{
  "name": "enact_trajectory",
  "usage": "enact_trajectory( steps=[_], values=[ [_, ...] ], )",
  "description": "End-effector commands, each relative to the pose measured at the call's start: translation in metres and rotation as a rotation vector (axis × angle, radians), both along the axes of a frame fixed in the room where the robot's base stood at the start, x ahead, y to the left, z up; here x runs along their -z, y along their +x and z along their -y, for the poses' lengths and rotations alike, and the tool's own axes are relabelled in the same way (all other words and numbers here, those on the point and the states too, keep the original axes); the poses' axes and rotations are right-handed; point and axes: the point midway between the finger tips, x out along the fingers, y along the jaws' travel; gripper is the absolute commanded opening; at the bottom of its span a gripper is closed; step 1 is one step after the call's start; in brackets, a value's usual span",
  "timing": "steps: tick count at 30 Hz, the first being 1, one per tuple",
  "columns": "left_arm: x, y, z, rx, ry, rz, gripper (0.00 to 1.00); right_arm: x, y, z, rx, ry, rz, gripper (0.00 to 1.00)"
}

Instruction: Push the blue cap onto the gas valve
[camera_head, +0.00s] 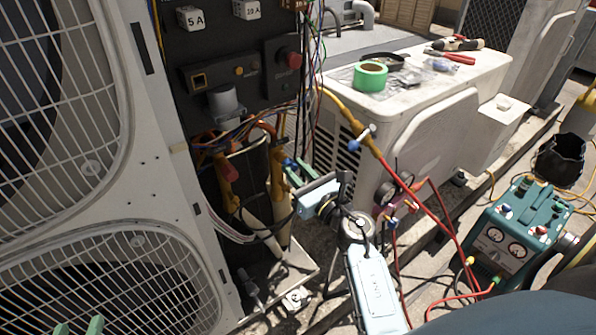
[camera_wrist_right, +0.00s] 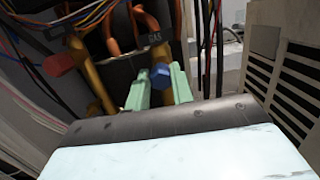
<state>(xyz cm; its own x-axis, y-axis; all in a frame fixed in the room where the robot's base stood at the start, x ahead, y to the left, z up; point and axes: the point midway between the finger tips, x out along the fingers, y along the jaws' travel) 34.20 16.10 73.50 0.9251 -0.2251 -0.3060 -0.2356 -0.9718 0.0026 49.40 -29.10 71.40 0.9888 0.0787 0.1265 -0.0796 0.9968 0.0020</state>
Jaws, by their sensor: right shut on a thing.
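My right gripper (camera_head: 296,171) reaches into the open wiring bay of the condenser. Its pale green fingers are shut on the blue cap (camera_wrist_right: 160,76), which also shows as a small blue spot in the head view (camera_head: 287,162). In the wrist view the cap sits between the fingertips, in front of the brass-coloured gas valve (camera_wrist_right: 180,84) below a "GAS" label. The cap and fingers hide part of the valve, and I cannot tell whether cap and valve touch. My left gripper (camera_head: 79,328) shows only two green fingertips, apart and empty, at the bottom left.
A red-capped brass valve (camera_wrist_right: 60,64) stands left of the gas valve. Loose wires (camera_head: 215,143) hang above. A white unit (camera_head: 430,130) with green tape (camera_head: 370,77) stands to the right. A teal machine (camera_head: 508,240) with hoses stands at far right.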

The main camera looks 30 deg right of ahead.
Motion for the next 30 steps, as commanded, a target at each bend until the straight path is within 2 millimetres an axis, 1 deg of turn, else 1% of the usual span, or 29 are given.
enact_trajectory(
  steps=[26, 27, 30],
  values=[
    [0.0, 0.0, 0.0, 0.0, 0.0, 0.0, 0.36, -0.001, 0.012, -0.001, 0.0, 0.0, 0.001, 0.0],
    [0.0, 0.0, 0.0, 0.0, 0.0, 0.0, 0.36, -0.001, 0.012, -0.001, 0.0, 0.0, 0.001, 0.28],
    [0.0, 0.0, 0.0, 0.001, 0.0, 0.0, 0.36, 0.0, 0.012, -0.001, 0.0, 0.0, 0.001, 0.41]
  ],
)
